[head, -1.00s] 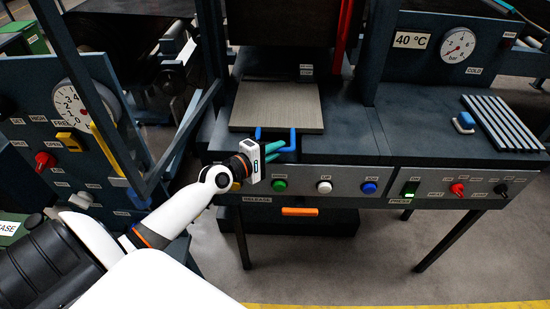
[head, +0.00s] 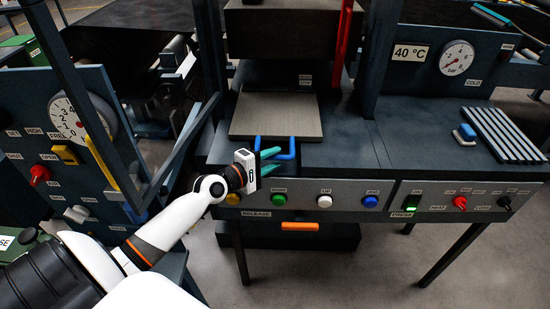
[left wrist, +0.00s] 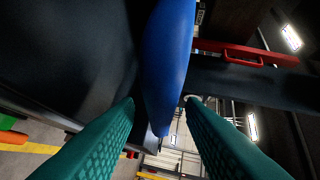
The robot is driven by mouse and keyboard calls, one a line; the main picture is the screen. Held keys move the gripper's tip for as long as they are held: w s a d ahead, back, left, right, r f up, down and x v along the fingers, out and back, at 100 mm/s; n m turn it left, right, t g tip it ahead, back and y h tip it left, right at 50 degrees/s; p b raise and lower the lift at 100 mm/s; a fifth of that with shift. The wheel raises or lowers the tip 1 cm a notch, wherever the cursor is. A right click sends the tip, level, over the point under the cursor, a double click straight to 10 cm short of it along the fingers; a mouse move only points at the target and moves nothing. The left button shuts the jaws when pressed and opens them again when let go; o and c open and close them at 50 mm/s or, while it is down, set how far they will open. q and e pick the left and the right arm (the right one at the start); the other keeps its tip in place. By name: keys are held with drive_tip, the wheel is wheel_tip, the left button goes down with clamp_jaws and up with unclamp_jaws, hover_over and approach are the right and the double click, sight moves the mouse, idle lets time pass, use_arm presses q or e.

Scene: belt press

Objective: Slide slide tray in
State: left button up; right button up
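The slide tray (head: 276,116) is a flat grey plate lying on the dark press bed in the head view. A blue U-shaped handle (head: 292,149) sticks out from its front edge. My left gripper (head: 272,162) is at the left part of this handle, with its green fingers apart. In the left wrist view the blue handle bar (left wrist: 167,70) runs between the two green fingers (left wrist: 160,112), with a gap visible on at least the right side. Part of the handle is hidden by the fingers in the head view. My right gripper is not in view.
Below the tray is a panel with green (head: 279,200), white and blue buttons. A red upright bar (head: 341,42) stands right of the tray. A dark frame post stands at the left. A ribbed plate (head: 503,134) and a small blue-and-white block (head: 464,134) lie on the right bench.

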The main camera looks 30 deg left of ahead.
use_arm(q)
drive_tip(key=b+v, duration=0.1)
drive_tip(key=v, duration=0.5)
